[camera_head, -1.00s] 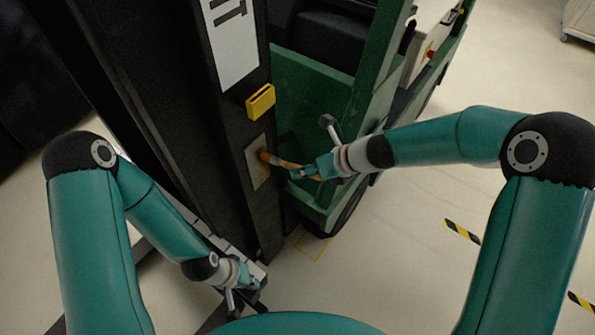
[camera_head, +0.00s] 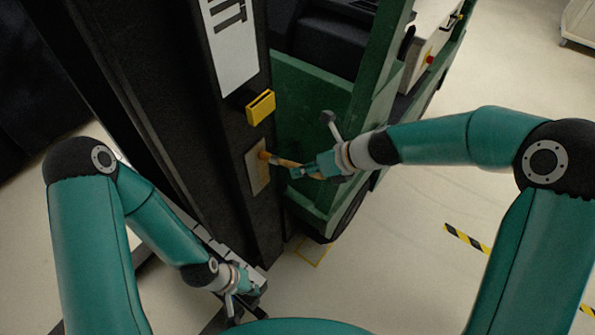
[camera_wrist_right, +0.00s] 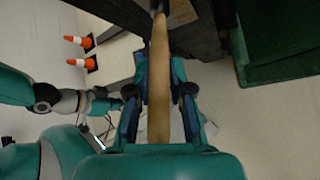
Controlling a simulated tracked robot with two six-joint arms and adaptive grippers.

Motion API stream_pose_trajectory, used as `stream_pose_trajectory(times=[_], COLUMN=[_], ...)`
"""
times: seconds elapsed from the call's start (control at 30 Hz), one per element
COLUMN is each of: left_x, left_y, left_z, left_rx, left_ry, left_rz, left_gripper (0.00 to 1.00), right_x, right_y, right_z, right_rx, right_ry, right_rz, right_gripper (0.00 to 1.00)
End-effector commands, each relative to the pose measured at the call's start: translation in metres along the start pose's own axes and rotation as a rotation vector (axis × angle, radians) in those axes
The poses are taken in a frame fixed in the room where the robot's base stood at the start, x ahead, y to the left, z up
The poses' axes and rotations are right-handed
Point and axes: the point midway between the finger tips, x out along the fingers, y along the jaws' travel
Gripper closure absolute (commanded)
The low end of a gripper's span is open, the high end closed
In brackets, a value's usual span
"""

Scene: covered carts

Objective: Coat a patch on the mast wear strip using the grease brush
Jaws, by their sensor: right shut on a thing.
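The grease brush (camera_head: 283,161) has a wooden handle and a brownish head. My right gripper (camera_head: 300,172) is shut on its handle. In the right wrist view the brush handle (camera_wrist_right: 159,85) runs between the fingers of my right gripper (camera_wrist_right: 159,88), and its head is at the top edge. The brush head is at the tan wear strip (camera_head: 258,170) on the dark mast (camera_head: 235,150); I cannot tell whether it touches. My left gripper (camera_head: 248,292) hangs low near the foot of the mast, with its fingers unclear.
A yellow block (camera_head: 260,107) sticks out from the mast above the strip. A green truck body (camera_head: 310,110) stands right of the mast. Two orange cones (camera_wrist_right: 75,52) stand on the floor in the right wrist view. Striped tape (camera_head: 466,238) marks the open floor at right.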

Motion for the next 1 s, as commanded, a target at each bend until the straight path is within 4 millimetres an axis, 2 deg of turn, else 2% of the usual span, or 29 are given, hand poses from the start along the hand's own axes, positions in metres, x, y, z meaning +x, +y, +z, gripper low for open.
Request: stream_pose_trajectory(times=[0.57,1.0], left_x=[0.0,0.0], left_y=[0.0,0.0], left_z=[0.0,0.0], left_rx=[0.0,0.0], left_ry=[0.0,0.0], left_rz=[0.0,0.0], left_gripper=[1.0,1.0], right_x=[-0.004,-0.018], right_y=[0.003,0.011], right_z=[0.005,0.016], right_rx=[-0.002,-0.003], right_ry=[-0.003,-0.004], right_rz=[0.001,0.0], right_gripper=[1.0,1.0])
